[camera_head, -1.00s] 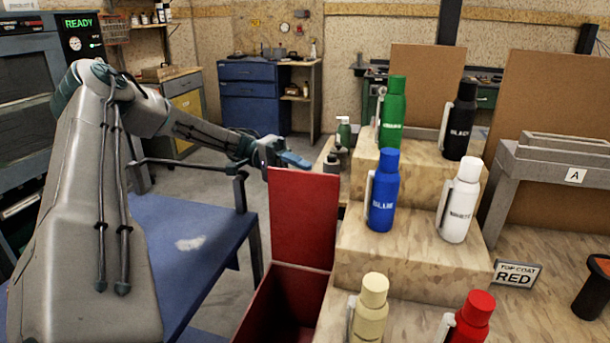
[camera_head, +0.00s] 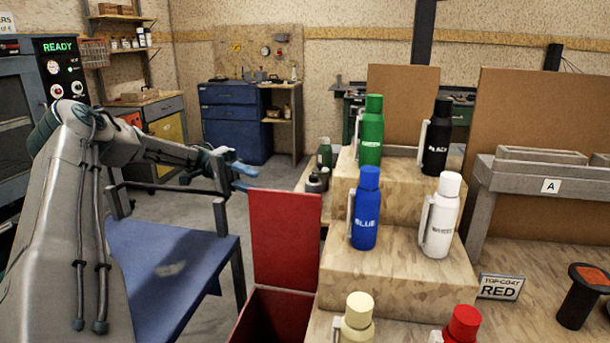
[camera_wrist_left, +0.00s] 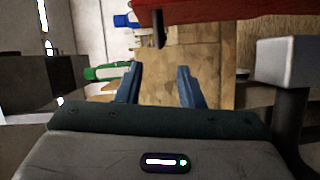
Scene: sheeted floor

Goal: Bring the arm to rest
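My left arm comes in from the left in the head view. Its gripper (camera_head: 243,177) is in the air, above and left of the raised red panel. In the left wrist view, the two blue fingers (camera_wrist_left: 160,82) stand apart with nothing held between them. The gripper is clear of the bottles and touches nothing that I can see. My right gripper is in neither view.
A red bin (camera_head: 285,318) with an upright red panel (camera_head: 286,240) stands by the stepped wooden stand (camera_head: 395,270). The stand holds blue (camera_head: 365,215), green (camera_head: 371,135), black (camera_head: 437,140) and white (camera_head: 440,220) bottles. A blue table (camera_head: 165,265) is below the arm.

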